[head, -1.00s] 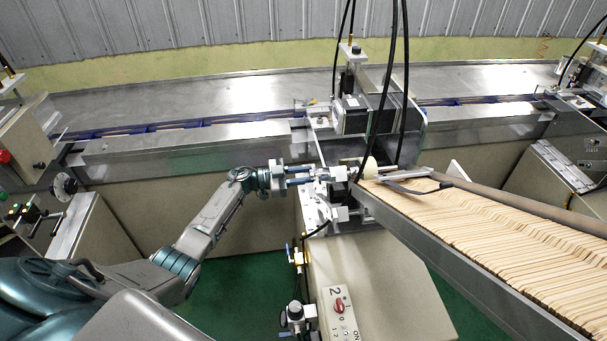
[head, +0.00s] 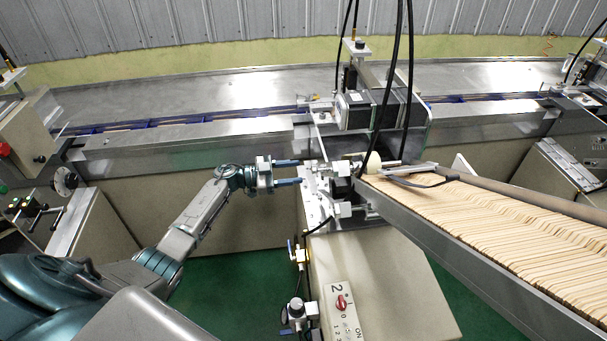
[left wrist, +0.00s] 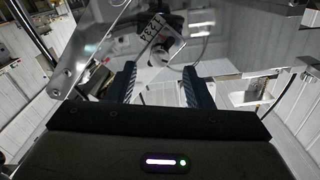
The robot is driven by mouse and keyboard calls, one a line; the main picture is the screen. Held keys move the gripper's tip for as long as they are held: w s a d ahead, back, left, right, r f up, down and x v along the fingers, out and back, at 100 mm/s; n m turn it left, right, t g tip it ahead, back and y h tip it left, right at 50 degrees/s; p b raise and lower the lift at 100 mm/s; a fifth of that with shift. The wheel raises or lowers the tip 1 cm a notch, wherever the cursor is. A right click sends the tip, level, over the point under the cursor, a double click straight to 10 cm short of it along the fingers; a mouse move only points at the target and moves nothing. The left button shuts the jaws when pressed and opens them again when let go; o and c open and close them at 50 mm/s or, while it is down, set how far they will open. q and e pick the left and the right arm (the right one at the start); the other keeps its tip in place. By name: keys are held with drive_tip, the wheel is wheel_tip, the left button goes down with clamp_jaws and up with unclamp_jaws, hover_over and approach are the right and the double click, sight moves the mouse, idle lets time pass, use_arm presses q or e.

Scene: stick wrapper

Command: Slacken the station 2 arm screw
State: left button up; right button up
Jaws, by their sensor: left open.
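The station marked 2 (head: 385,280) stands at the centre, with a bracket assembly of metal blocks (head: 343,209) on its top. My left gripper (head: 301,172) is open, with its two blue fingers pointing right at the left side of this assembly. A small gap shows between the fingertips and the metal parts, and nothing is between the fingers. The arm screw is too small to pick out for certain in either view. My right gripper is not in view.
A sloping chute full of wooden sticks (head: 500,225) runs to the lower right. A motor (head: 366,108) and hanging black cables (head: 386,85) stand above the station. The conveyor (head: 210,150) lies behind. A red switch (head: 341,302) is on the station's front. Green floor is open at lower left.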

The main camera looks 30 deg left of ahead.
use_arm(q)
drive_tip(key=b+v, duration=0.2)
drive_tip(key=v, duration=0.4)
drive_tip(key=shift+s+a, duration=0.2)
drive_tip(key=shift+f, duration=0.1)
